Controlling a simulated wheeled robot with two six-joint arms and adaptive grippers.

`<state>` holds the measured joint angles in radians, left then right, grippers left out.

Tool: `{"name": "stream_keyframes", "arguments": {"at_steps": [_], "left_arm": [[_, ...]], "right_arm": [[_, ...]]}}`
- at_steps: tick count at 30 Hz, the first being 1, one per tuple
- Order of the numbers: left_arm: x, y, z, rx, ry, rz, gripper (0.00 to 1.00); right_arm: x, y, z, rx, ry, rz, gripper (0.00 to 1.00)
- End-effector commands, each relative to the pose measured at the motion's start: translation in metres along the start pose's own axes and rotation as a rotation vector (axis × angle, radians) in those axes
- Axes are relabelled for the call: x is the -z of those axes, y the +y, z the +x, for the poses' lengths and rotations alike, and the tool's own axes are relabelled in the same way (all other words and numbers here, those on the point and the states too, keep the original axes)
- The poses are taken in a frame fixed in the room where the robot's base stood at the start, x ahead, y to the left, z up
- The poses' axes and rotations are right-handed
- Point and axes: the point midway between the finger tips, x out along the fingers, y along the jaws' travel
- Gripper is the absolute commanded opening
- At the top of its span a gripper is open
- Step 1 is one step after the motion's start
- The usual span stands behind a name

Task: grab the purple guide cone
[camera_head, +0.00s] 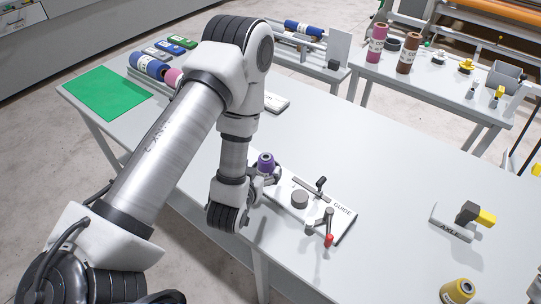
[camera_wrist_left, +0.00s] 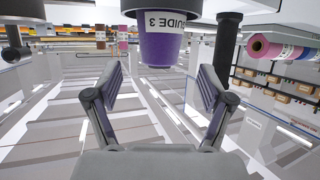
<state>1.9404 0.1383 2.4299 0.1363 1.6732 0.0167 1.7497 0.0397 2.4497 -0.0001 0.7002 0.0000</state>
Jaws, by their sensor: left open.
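The purple guide cone (camera_head: 266,160) shows just beyond my left wrist in the head view, near the back left of the white GUIDE plate (camera_head: 343,211). In the left wrist view the cone (camera_wrist_left: 160,48) appears upside down with a "GUIDE 3" label, at the top of the picture. My left gripper (camera_head: 264,176) is open. In the left wrist view its two fingers (camera_wrist_left: 160,82) are spread apart with nothing between them, and the cone is ahead of the tips. My right gripper is not in view.
The GUIDE plate carries a grey round post (camera_head: 300,199) and a red-tipped lever (camera_head: 328,240). An AXLE block (camera_head: 451,225) with a yellow-ended part and a yellow spool (camera_head: 457,291) are to the right. A green mat (camera_head: 107,93) lies at left. The table's right middle is clear.

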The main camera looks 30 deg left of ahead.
Motion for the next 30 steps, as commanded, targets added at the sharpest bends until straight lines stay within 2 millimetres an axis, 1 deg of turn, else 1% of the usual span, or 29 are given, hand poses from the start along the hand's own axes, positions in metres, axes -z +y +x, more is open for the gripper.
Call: {"name": "stream_keyframes", "arguments": {"at_steps": [1, 5, 8, 9, 12, 18, 19, 20, 21, 23, 24, 30], "left_arm": [[0.003, 0.000, 0.006, 0.000, 0.001, -0.001, 0.81], [0.003, 0.000, 0.023, 0.000, 0.001, 0.000, 0.81], [0.003, 0.001, 0.041, 0.001, 0.001, 0.001, 0.81], [0.001, 0.001, 0.049, 0.001, 0.002, 0.000, 0.81], [-0.001, 0.001, 0.061, 0.001, 0.001, 0.000, 0.81], [-0.003, 0.001, 0.064, 0.001, -0.001, 0.001, 0.81], [-0.003, 0.001, 0.064, 0.000, -0.001, 0.001, 0.74], [-0.003, 0.001, 0.064, 0.000, -0.001, 0.001, 0.63], [-0.003, 0.001, 0.064, 0.000, -0.001, 0.001, 0.49], [-0.003, 0.001, 0.064, 0.000, 0.000, 0.001, 0.28], [-0.003, 0.001, 0.064, 0.000, -0.001, 0.001, 0.14], [-0.003, 0.001, 0.064, 0.000, -0.001, 0.001, 0.13]], "right_arm": [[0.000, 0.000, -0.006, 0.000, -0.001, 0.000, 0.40], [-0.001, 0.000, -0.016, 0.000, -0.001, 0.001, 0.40], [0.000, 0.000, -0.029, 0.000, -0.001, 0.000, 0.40], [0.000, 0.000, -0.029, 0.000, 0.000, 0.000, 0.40], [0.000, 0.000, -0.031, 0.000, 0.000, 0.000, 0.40], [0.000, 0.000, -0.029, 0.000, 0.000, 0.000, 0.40], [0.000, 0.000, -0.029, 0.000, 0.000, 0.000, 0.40], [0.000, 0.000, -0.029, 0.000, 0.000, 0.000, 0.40], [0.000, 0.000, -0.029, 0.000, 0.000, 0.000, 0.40], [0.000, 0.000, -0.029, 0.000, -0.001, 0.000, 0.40], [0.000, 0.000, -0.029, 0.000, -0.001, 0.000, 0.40], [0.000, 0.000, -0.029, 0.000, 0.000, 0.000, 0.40]]}}
